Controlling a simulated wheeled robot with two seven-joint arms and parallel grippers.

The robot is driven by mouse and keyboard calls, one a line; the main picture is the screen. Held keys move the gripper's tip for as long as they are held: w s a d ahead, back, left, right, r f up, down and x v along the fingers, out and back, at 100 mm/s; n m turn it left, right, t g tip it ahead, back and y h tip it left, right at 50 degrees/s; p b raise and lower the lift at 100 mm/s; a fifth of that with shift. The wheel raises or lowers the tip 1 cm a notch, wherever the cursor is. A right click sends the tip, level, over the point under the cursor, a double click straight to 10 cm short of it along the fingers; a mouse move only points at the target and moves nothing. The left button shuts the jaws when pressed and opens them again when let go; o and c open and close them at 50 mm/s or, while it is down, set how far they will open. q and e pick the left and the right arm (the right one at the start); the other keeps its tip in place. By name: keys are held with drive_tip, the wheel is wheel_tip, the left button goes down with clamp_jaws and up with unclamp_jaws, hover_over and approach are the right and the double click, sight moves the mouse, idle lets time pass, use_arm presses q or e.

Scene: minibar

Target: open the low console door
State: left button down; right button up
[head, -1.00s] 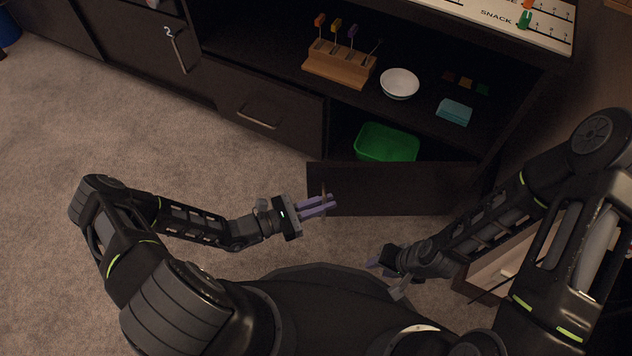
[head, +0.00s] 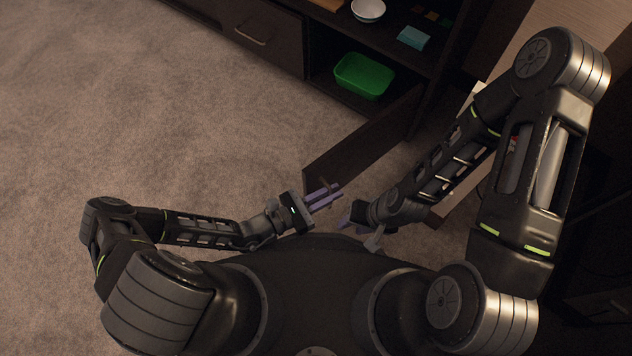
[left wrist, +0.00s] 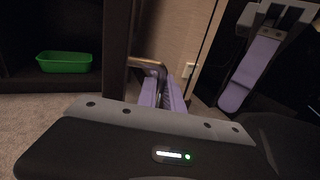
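The low console door (head: 360,145) is dark and stands swung out from the console, its compartment open. Its metal handle (left wrist: 147,66) shows in the left wrist view, running down between the purple fingers. My left gripper (head: 325,195) is at the door's free edge, its fingers closed around the handle. The fingers also show in the left wrist view (left wrist: 163,95). My right gripper (head: 348,216) is just right of the left one in the head view, low and apart from the door. Its purple finger (left wrist: 250,72) shows at the upper right of the left wrist view; its opening is unclear.
A green bin (head: 363,76) sits in the open compartment. A drawer (head: 262,34) is shut left of it. A white bowl (head: 368,10) and a teal block (head: 413,38) are on the shelf above. Carpet to the left is clear. My right arm is close to the door's right side.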

use_arm(q)
drive_tip(key=shift+s+d, duration=0.8)
drive_tip(key=shift+d, duration=0.15)
use_arm(e)
drive_tip(key=shift+s+r, duration=0.25)
drive_tip(key=shift+s, duration=0.05)
use_arm(q)
drive_tip(key=c, duration=1.5)
unclamp_jaws()
